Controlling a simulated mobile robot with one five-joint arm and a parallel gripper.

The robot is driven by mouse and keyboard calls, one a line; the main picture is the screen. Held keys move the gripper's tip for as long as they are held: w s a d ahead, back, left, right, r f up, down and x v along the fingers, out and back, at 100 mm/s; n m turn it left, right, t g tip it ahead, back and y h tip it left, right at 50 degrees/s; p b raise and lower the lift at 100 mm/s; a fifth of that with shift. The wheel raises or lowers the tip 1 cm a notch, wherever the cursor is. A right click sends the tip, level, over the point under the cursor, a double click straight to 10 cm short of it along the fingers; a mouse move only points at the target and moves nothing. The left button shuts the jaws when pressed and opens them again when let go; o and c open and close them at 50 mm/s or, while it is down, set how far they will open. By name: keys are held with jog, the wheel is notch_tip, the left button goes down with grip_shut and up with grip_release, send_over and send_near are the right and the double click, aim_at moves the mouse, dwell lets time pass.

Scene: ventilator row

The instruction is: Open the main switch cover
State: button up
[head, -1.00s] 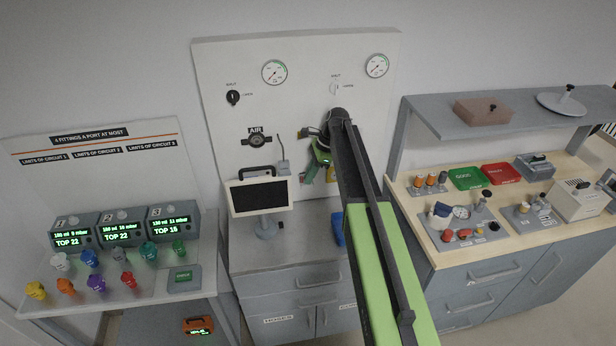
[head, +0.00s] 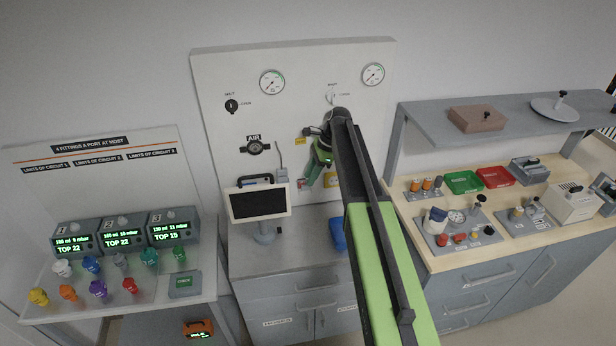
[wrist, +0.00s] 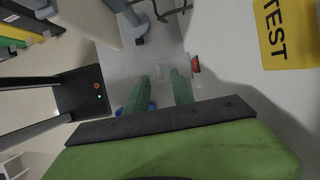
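My gripper (head: 312,172) is in front of the white wall panel (head: 222,75), right of the monitor, with its green fingers pointing down and left. In the wrist view my gripper (wrist: 161,77) has its two green fingers apart, with nothing seen held between them. A small red part (wrist: 195,65) shows just outside the right finger; I cannot tell whether they touch. I cannot make out the main switch cover for certain; my arm and gripper hide part of the panel. A yellow TEST label (wrist: 285,33) is at the upper right of the wrist view.
A blue object (head: 337,234) is on the cabinet top. A bench (head: 455,255) with parts is on the right, below a shelf (head: 520,124).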

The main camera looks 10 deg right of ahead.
jog(key=p+v, duration=0.6)
jog(key=v, duration=0.2)
jog(key=shift+d+r+p, duration=0.2)
jog(key=shift+r+p, duration=0.15)
